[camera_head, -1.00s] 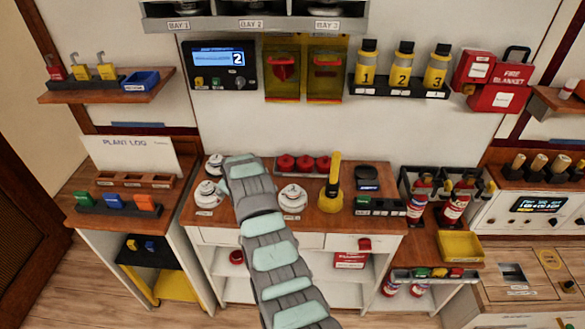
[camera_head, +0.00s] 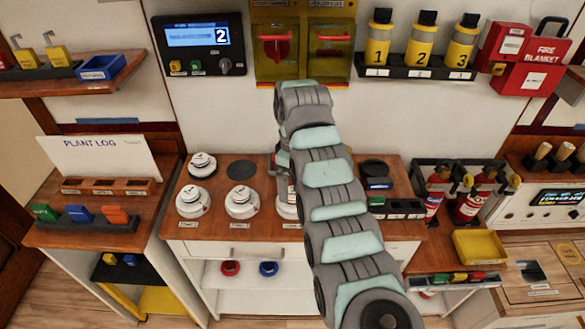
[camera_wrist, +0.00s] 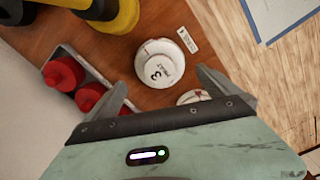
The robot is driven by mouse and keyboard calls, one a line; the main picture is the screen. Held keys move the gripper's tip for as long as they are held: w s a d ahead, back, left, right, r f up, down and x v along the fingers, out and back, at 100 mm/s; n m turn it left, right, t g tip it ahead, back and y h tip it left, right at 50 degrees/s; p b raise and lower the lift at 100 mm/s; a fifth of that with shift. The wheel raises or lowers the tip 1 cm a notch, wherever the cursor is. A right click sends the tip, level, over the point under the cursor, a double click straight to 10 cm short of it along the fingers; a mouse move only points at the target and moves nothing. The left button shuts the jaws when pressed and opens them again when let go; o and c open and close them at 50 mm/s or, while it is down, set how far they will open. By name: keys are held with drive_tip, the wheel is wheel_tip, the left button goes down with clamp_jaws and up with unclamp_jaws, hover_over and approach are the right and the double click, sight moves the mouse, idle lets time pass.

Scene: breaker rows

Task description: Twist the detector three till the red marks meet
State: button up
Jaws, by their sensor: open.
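Detector three (camera_wrist: 160,65) is a round white unit with a black "3" on top. It sits in the upper middle of the wrist view, seen from above. Its edge (camera_head: 286,203) shows in the head view, mostly hidden by my arm. My gripper (camera_wrist: 161,88) is open, with its fingertips apart on either side of detector three's lower part in the wrist view; I cannot tell whether they touch it. The red marks are too small to tell whether they line up. Detector two (camera_head: 242,202) stands to the left of detector three.
Another detector (camera_head: 193,201) stands further left, and one (camera_head: 202,165) stands behind it. Red knobs (camera_wrist: 64,74) in a tray and a yellow-and-black tool (camera_wrist: 115,15) lie close by detector three in the wrist view. A bare dark disc (camera_head: 242,172) lies behind detector two.

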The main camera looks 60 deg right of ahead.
sight(293, 192)
wheel_tip(293, 192, down, 7)
drive_tip(key=shift+r+p, duration=0.1)
drive_tip(key=shift+p, duration=0.5)
drive_tip(key=shift+c, duration=0.2)
drive_tip(key=c, duration=1.2)
drive_tip(key=shift+w+m, duration=0.25)
drive_tip(key=shift+m, duration=0.95)
drive_tip(key=m, duration=0.4)
drive_tip(key=shift+s, duration=0.2)
